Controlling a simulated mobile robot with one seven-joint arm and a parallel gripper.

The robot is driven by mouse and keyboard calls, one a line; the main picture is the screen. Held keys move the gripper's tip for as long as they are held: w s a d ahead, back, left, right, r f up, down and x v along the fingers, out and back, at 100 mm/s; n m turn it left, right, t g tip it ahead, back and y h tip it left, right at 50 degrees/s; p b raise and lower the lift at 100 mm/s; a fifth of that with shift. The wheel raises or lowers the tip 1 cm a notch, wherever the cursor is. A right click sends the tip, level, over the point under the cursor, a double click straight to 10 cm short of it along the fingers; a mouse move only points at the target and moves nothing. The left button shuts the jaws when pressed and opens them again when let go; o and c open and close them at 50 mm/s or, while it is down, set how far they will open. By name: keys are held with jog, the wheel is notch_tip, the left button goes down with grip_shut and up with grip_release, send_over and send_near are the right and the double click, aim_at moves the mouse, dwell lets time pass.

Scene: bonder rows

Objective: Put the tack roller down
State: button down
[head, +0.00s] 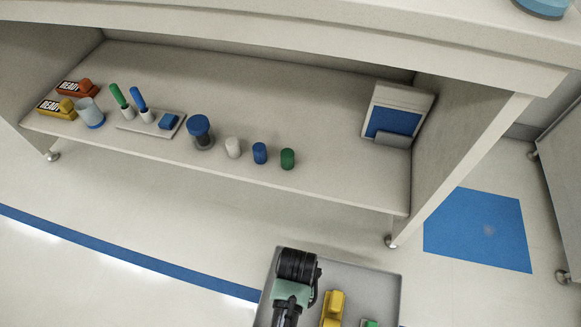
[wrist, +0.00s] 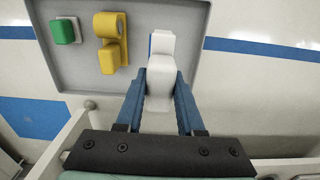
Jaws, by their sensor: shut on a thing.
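In the wrist view, my gripper (wrist: 160,88) has its two blue fingers shut on the tack roller (wrist: 161,45), a white piece with a blue strip along its left edge. The tack roller is over the grey tray (wrist: 75,77), near the tray's right side. I cannot tell whether it touches the tray floor. In the head view, my arm covers the left part of the tray (head: 375,280) and hides the fingers and the tack roller.
A yellow object (wrist: 108,45) and a green block (wrist: 65,30) lie in the tray, left of the tack roller.

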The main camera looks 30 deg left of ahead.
jog(key=f, duration=0.1)
jog(key=s+f+b, duration=0.1)
jog(key=f, duration=0.1)
jog(key=shift+s+a+f, duration=0.25)
jog(key=shift+a, duration=0.05)
notch_tip(320, 180, down, 9)
jog(key=b, duration=0.7)
jog(key=shift+f, duration=0.1)
jog(key=shift+f, duration=0.2)
jog(key=c, duration=0.5)
grip_release()
notch_tip(320, 180, up, 12)
jog(key=p, duration=0.7)
jog(key=shift+r+p, duration=0.25)
jog(key=shift+p, duration=0.15)
